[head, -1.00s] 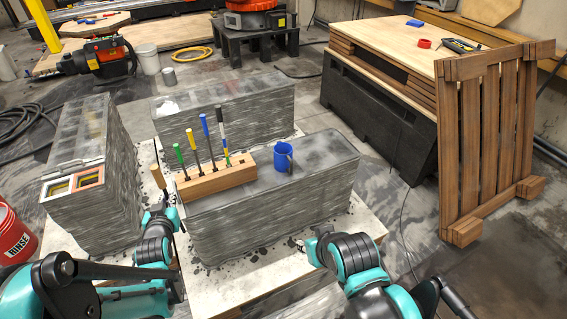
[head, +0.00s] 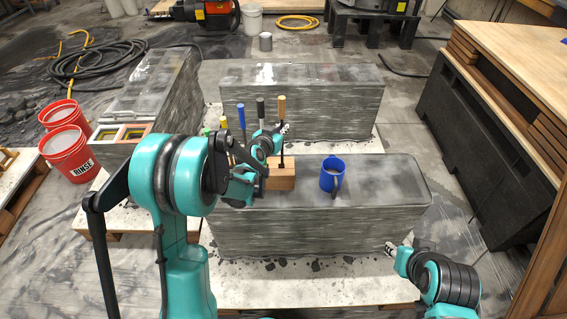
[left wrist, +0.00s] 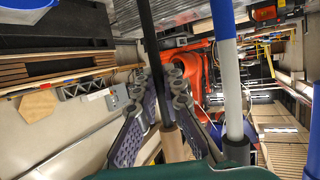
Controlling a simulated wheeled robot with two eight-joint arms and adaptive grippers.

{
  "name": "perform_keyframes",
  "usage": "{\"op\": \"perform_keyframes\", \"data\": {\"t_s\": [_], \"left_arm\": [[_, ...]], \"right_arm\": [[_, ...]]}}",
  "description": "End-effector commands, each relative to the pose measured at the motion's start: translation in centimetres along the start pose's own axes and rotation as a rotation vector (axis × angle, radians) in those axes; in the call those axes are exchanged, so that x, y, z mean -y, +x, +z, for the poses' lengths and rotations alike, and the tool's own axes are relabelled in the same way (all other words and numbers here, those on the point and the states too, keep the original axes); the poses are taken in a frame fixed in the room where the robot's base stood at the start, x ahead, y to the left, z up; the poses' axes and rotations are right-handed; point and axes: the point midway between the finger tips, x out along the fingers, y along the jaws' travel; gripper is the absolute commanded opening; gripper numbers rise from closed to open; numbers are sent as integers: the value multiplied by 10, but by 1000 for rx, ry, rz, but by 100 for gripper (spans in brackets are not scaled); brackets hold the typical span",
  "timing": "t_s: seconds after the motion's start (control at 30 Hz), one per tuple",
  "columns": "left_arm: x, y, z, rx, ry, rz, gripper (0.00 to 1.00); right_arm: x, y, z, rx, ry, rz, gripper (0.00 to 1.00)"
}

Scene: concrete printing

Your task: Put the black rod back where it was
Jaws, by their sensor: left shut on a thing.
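The black rod (head: 282,148) has a tan handle at its top and stands roughly upright at the right end of the wooden block (head: 283,181). Its lower end reaches the block's top; I cannot tell whether it is inside a hole. My left gripper (head: 284,129) is at the rod, just below the handle. In the left wrist view, the black rod (left wrist: 151,60) runs between the closed fingers (left wrist: 166,100). My left arm hides the block's left part. My right gripper (head: 390,249) is low at the right, near the slab's front; its jaws are too small to judge.
Tools with black (head: 261,108), blue (head: 241,117), yellow (head: 222,122) and green (head: 207,132) handles stand left of the rod. A blue mug (head: 332,176) stands right of the block on the grey printed slab (head: 390,185). Another slab (head: 300,100) is behind.

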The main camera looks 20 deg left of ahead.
Motion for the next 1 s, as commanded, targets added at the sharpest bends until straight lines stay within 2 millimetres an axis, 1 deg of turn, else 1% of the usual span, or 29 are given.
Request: {"op": "perform_keyframes", "data": {"t_s": [0.03, 0.13, 0.37, 0.5, 0.57, 0.77, 0.9, 0.93, 1.0], "left_arm": [[0, 4, 13, 0, 0, -1, 0], [0, 11, 32, 0, 0, -1, 0], [0, 20, 56, 0, 0, -1, 0], [0, 27, 76, 0, 0, -1, 0], [0, 28, 79, -1, 0, -2, 0], [0, 27, 77, 0, 0, -2, 0], [0, 29, 82, 0, 0, -1, 0], [0, 28, 81, 0, 0, -1, 13], [0, 28, 80, 0, 0, -1, 29]], "right_arm": [[0, 6, 5, 0, 0, 0, 33], [0, 14, 10, 0, 0, 0, 33], [0, 23, 16, 0, 0, 0, 33], [0, 31, 22, 0, 0, 0, 33], [0, 32, 23, 0, 0, 0, 33], [0, 30, 22, 0, 0, 0, 33], [0, 34, 24, 0, 0, 0, 33], [0, 33, 24, 0, 0, 0, 33], [0, 32, 23, 0, 0, 0, 33]]}}
